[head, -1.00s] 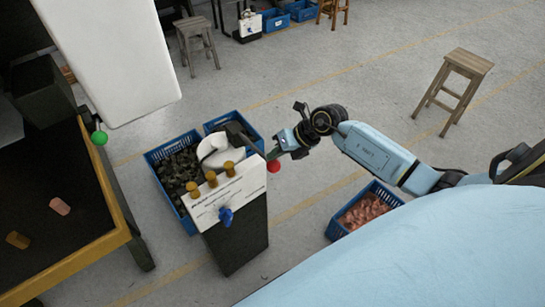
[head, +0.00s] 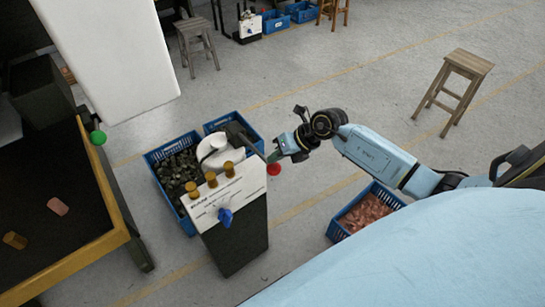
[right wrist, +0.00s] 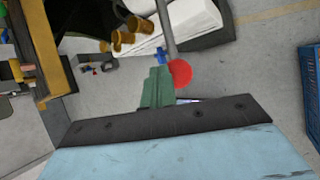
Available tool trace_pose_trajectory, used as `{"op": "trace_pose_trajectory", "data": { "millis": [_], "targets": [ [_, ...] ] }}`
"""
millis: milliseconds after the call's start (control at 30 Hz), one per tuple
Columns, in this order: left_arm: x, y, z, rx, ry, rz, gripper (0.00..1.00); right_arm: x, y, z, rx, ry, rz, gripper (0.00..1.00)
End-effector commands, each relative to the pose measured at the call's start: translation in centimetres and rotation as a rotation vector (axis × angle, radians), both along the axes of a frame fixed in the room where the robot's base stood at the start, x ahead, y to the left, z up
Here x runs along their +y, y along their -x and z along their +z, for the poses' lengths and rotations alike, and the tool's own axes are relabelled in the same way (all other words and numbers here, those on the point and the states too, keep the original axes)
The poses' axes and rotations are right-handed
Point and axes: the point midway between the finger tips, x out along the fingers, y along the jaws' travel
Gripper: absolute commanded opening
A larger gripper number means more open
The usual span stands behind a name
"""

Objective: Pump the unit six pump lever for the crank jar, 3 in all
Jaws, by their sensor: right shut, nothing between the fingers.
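A pump unit (head: 240,238) stands on the floor, a dark cabinet with a white top, brass knobs and a blue valve handle. A lever with a red ball end (head: 273,169) sticks out at its right side. I cannot read a unit number. My right gripper (head: 273,157) is shut and empty, with its fingertips at the ball, just above it in the head view. In the right wrist view the green fingers (right wrist: 158,88) are beside the red ball (right wrist: 180,72); I cannot tell whether they touch. I cannot make out which part is the crank jar. My left gripper is out of view.
Blue crates (head: 152,160) with dark pieces stand behind the unit. A blue crate (head: 334,232) of copper-coloured pieces is at the right. A yellow-edged table (head: 110,243) with a green ball lever (head: 98,137) is at the left. A wooden stool (head: 468,64) stands further back.

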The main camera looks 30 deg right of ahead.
Motion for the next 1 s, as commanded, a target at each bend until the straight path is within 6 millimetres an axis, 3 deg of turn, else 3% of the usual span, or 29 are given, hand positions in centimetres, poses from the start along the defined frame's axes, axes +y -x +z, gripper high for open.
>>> {"op": "trace_pose_trajectory", "data": {
  "millis": [1000],
  "targets": [
    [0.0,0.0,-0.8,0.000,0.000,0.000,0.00,0.0,0.3,-1.5,0.006,0.000,0.002,0.00]
  ]
}}
